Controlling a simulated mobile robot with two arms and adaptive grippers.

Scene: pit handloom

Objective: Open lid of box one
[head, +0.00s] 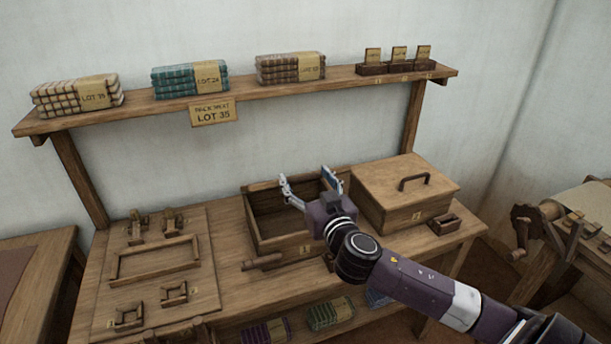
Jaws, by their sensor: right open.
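Box one (277,247) is a wooden box on the bench with a small tag reading 1 on its front. Its top is open and its dark inside shows on the left; no lid shows over it. My right gripper (307,184) is over the right part of box one, fingers pointing up toward the back rim, spread apart with nothing between them. The gripper and wrist hide part of the box's right side and inside. I cannot tell whether the gripper touches the box. My left gripper is not in view.
A second box (385,215) with a closed lid and dark handle stands close on the right. A small wooden holder (445,224) is beside it. A wooden bar (262,262) lies before box one. A fixture board (205,275) fills the left. A shelf (150,108) with cloth stacks runs above.

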